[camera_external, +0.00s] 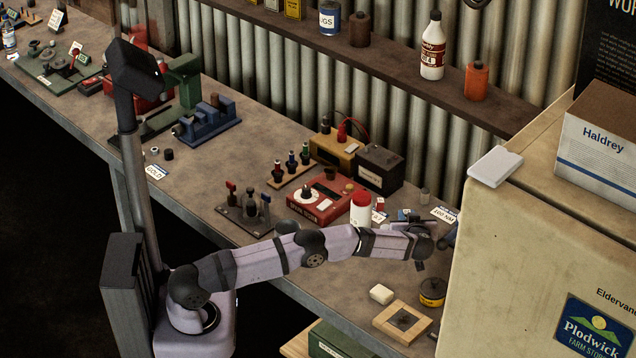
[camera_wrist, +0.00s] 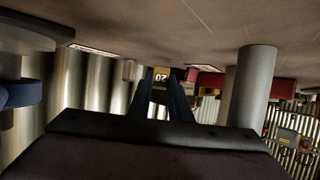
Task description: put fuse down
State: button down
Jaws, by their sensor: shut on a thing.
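My gripper (camera_wrist: 162,95) shows in the wrist view as two dark fingers, shut on a small yellow fuse (camera_wrist: 161,74) marked 20. That view is upside down, with the bench top along its upper part. The fuse is close to the bench surface; I cannot tell whether it touches. In the external view my gripper (camera_external: 449,238) is at the right end of the bench, partly hidden by the cream cabinet. The fuse cannot be made out there.
A white bottle with a red cap (camera_external: 360,209) stands left of my gripper. The cream cabinet (camera_external: 500,250) closes off the right.

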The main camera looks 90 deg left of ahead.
jog(key=c, duration=1.6)
grip_release()
jog(key=shift+c, duration=0.2)
jog(key=shift+r+p, duration=0.4)
jog(key=shift+r, duration=0.25)
jog(key=b+v, duration=0.2)
jog(key=v, duration=0.8)
jog(key=shift+d, duration=0.25)
jog(key=shift+b+v, duration=0.35)
jog(key=shift+v, duration=0.4)
